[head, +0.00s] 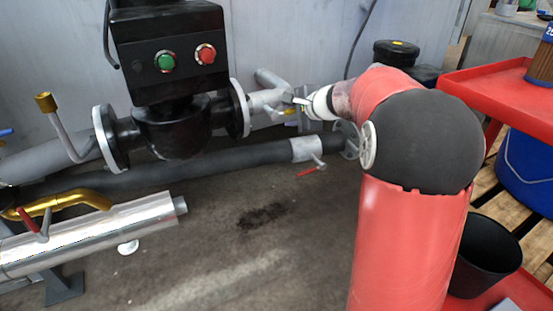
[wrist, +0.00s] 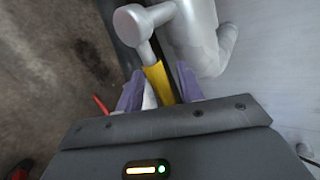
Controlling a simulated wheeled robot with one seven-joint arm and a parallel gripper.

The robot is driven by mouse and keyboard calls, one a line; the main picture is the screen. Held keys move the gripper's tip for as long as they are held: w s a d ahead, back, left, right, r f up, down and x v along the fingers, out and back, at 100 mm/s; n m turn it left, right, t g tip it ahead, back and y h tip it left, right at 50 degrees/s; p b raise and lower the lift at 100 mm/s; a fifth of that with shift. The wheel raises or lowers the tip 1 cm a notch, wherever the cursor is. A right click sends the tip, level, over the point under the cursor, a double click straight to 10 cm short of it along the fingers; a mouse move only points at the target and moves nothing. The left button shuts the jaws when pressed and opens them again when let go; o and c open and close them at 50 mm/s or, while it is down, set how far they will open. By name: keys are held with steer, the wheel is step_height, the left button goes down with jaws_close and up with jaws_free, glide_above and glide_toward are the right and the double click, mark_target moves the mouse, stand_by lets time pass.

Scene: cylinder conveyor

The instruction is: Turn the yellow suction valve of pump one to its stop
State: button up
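The yellow valve handle (wrist: 158,82) sticks out from a grey valve stem (wrist: 133,24) on a grey pipe in the wrist view. In the head view only a small yellow bit of it (head: 288,111) shows beside my gripper (head: 299,104). In the wrist view the two purple-grey fingers of my gripper (wrist: 160,88) stand on either side of the handle. Gaps show beside the handle, so the fingers look open around it and not closed on it. The handle's near end is hidden by the gripper body.
The black pump (head: 170,60) with green and red buttons stands left of my gripper. A red-handled valve (head: 307,171) sits on the lower pipe. A red cart (head: 500,80) stands at right, with a blue bucket (head: 527,165).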

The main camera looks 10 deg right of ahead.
steer(key=s+a+f+m+t+y+p, duration=0.1)
steer(key=s+a+f+m+y+p, duration=0.1)
steer(key=a+f+m+y+p, duration=0.55)
steer(key=s+d+r+m+y+b, duration=0.2)
steer(key=s+d+r+m, duration=0.1)
steer(key=s+d, duration=0.3)
steer(key=s+a+r+n+g+h+p, duration=0.1)
steer(key=s+a+r+n+g+p, duration=0.1)
steer(key=s+a+r+n+g, duration=0.6)
steer(key=s+a+n+g+h+p, duration=0.1)
steer(key=s+n+h, duration=0.4)
steer(key=s+n, duration=0.5)
steer(key=shift+s+a+r+g+h+p, duration=0.2)
steer(key=shift+s+a+g+h+p, duration=0.35)
steer(key=shift+s, duration=1.35)
steer(key=shift+a, duration=0.15)
steer(key=shift+c, duration=0.3)
